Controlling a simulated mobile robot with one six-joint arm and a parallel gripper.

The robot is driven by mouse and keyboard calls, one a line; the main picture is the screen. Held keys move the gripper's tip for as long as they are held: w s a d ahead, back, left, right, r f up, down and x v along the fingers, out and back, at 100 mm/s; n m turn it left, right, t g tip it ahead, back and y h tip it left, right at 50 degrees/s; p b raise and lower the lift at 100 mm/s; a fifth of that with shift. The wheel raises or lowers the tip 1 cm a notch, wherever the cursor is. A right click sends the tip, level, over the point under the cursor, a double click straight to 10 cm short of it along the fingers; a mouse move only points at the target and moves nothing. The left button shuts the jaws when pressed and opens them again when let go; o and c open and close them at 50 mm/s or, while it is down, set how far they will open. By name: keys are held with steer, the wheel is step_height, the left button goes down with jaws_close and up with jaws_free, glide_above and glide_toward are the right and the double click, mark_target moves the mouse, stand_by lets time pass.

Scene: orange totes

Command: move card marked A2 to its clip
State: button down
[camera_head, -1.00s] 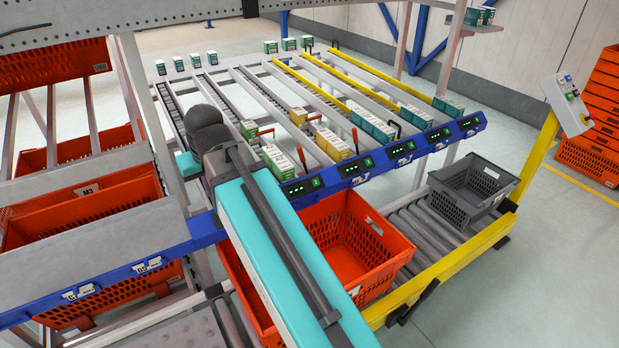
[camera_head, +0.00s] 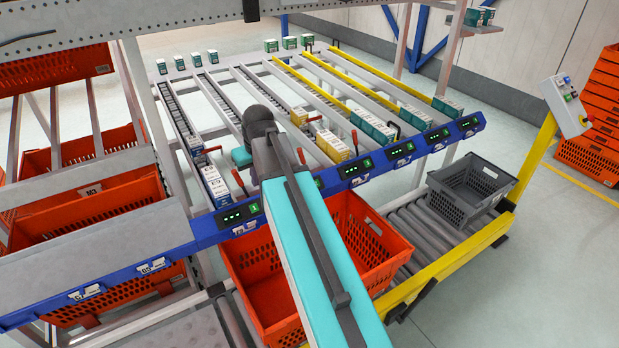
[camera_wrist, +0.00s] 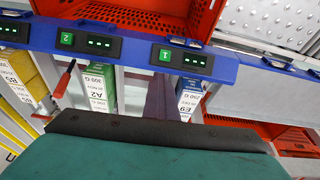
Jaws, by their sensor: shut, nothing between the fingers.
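The marking A2 shows on the white end of a green carton (camera_wrist: 102,87) in the wrist view, behind the blue rail (camera_wrist: 130,45). I cannot make out a separate A2 card. Metal clips line the rail, one above the 1 display (camera_wrist: 185,42) and one farther right (camera_wrist: 276,62); their markings are unreadable. My gripper (camera_wrist: 165,84) appears as a narrow dark shape at mid-frame, shut and empty, between the A2 carton and a blue carton marked E9 (camera_wrist: 189,95). In the head view my arm hides the fingers and the A2 carton.
Red levers stand by the lanes, one left of the A2 carton (camera_wrist: 64,80). An orange tote (camera_head: 362,238) sits below the rail, and a grey crate (camera_head: 470,190) stands on the right of the conveyor.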

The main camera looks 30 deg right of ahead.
steer(key=d+f+p, duration=0.1)
steer(key=d+f, duration=0.1)
steer(key=d, duration=0.4)
steer(key=s+d+f+p, duration=0.1)
steer(key=d+f, duration=0.2)
steer(key=d, duration=0.3)
steer(key=d+f+p, duration=0.1)
steer(key=d+f, duration=0.2)
steer(key=d, duration=0.3)
steer(key=shift+s+d+g, duration=0.2)
steer(key=shift+d+g, duration=0.2)
steer(key=shift+f, duration=0.3)
steer(key=shift+s+b+x, duration=0.25)
steer(key=shift+b+x, duration=0.4)
steer(key=shift+x, duration=0.4)
steer(key=shift+s+b+x, duration=0.25)
steer(key=shift+b+x, duration=0.35)
steer(key=shift+x, duration=0.5)
steer(key=shift+f, duration=0.15)
steer(key=c, duration=2)
jaws_free()
steer(key=shift+c, duration=0.2)
